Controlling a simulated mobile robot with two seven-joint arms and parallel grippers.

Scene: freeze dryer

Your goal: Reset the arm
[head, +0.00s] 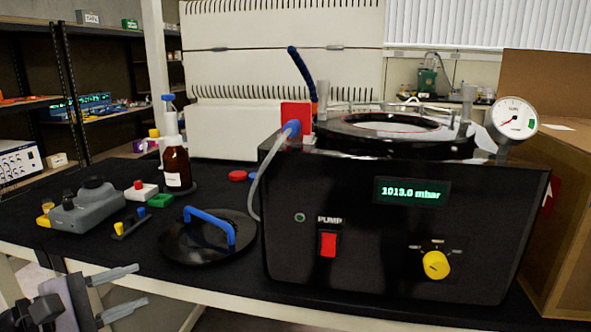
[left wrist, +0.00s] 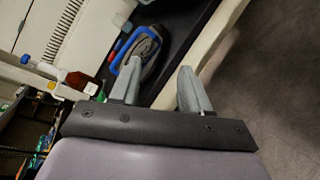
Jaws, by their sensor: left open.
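My left gripper (head: 130,290) is at the lower left of the head view, in front of the table's front edge. Its two grey fingers are apart with nothing between them. In the left wrist view the same open fingers (left wrist: 160,90) show against the table edge and the floor. The right gripper is in neither view. The freeze dryer (head: 330,265) is a black box on the table with a red pump switch (head: 328,244), a yellow knob (head: 436,265) and a display reading 1013.0 mbar (head: 411,192). Its round top opening (head: 390,122) looks uncovered.
A black disc lid (head: 190,247) with a blue handle (head: 213,222) lies left of the dryer. A brown bottle (head: 176,165), a grey device (head: 88,208) and small coloured parts stand behind and left. A cardboard box (head: 560,220) is at the right. Floor in front is clear.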

